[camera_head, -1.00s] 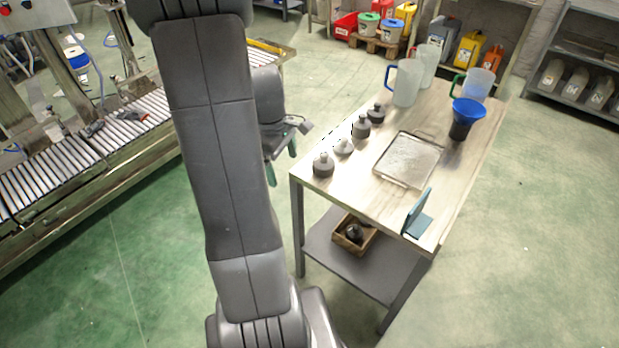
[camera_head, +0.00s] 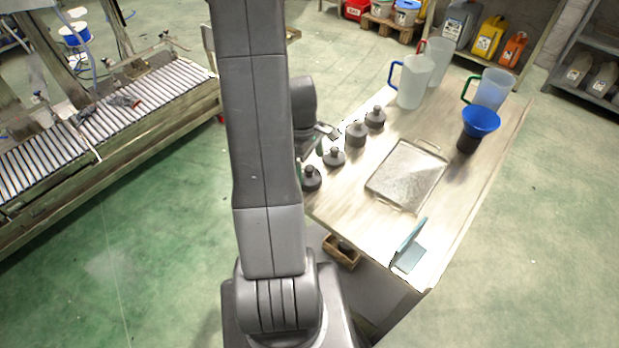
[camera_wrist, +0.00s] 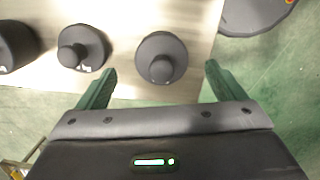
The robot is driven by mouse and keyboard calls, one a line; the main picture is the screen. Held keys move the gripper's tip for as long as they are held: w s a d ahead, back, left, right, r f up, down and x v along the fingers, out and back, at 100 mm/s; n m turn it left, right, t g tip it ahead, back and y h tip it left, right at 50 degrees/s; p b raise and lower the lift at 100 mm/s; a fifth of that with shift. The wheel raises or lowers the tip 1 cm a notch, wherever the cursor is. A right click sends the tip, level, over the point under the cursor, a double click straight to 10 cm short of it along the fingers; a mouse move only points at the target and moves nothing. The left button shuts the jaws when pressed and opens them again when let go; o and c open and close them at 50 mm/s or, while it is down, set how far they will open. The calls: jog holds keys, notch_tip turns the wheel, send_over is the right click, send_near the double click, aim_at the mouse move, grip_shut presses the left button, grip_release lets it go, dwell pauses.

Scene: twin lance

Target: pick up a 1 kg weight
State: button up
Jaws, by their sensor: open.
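Several dark grey knobbed weights stand in a row along the table's left edge in the head view: the nearest weight (camera_head: 311,179), a smaller weight (camera_head: 334,157), a taller weight (camera_head: 356,134) and the farthest weight (camera_head: 375,117). Their markings are too small to read. My gripper (camera_wrist: 161,70) is open and empty. In the wrist view its green fingers lie either side of one weight (camera_wrist: 160,55), apparently the nearest, with no contact visible. A second weight (camera_wrist: 84,47) and a third weight (camera_wrist: 12,46) stand left of it. My arm partly hides the gripper in the head view.
The table (camera_head: 350,215) also holds a metal tray (camera_head: 407,175), a blue funnel (camera_head: 481,121), jugs including a blue-handled jug (camera_head: 414,82), and a teal stand (camera_head: 410,255). A wooden box (camera_head: 341,252) sits below. A roller conveyor (camera_head: 100,130) stands left.

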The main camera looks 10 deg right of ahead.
aim_at(309, 167)
jog(key=shift+s+d+f, duration=0.1)
jog(key=shift+s+f, duration=0.05)
jog(key=shift+f, duration=2.2)
jog(key=c, duration=1.7)
jog(key=shift+c, duration=0.7)
jog(key=shift+r, duration=0.2)
